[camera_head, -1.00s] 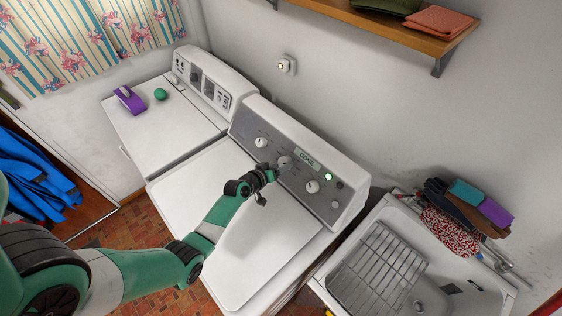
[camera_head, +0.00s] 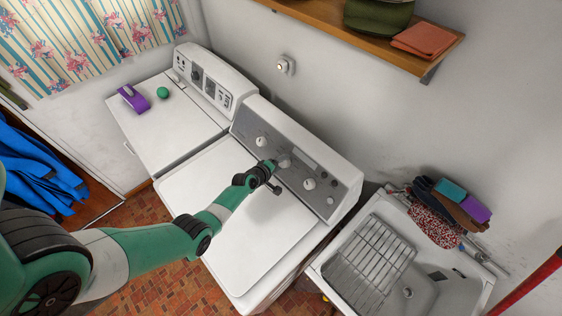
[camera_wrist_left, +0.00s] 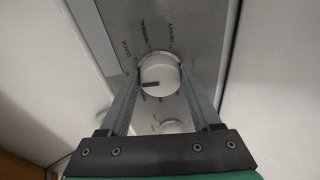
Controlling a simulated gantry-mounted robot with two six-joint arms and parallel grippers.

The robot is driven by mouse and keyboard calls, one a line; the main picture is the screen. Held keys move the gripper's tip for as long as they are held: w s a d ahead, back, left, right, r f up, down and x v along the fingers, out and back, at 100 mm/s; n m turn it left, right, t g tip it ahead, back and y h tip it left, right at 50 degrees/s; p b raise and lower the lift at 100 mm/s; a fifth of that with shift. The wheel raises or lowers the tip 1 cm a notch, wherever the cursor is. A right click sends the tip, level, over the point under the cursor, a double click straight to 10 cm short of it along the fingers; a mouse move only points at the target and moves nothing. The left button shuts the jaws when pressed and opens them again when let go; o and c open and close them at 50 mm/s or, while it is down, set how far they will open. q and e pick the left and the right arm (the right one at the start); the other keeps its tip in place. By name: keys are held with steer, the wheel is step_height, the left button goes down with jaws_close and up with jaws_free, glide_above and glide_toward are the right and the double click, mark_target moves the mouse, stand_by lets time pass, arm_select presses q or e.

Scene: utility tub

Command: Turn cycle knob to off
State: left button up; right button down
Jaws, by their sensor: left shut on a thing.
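The cycle knob (camera_wrist_left: 160,76) is a round white dial on the grey panel of the right-hand white machine. My left gripper (camera_wrist_left: 160,84) has a finger on each side of it and is shut on it. The knob's dark mark points left in the left wrist view. The words QUICK, NORMAL and HEAVY show around its upper side; other lettering is partly hidden. In the head view the left gripper (camera_head: 274,166) is at the knob (camera_head: 284,160), partly covering it. The panel's display is dark. My right gripper is not in view.
Other white knobs (camera_head: 261,141) (camera_head: 309,184) sit on either side on the same panel. A second white machine (camera_head: 165,125) stands left, with a purple object (camera_head: 133,98) and green ball (camera_head: 163,93) on top. A sink (camera_head: 420,275) with a rack is at right.

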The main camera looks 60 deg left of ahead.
arm_select(q)
steer(key=shift+n, duration=0.4)
steer(key=o, duration=1.4)
steer(key=shift+c, duration=0.2)
steer(key=shift+s+d+r+p, duration=0.1)
steer(key=shift+s+r+p, duration=0.2)
steer(key=shift+p, duration=0.25)
steer(key=p+v, duration=0.5)
steer(key=v, duration=0.6)
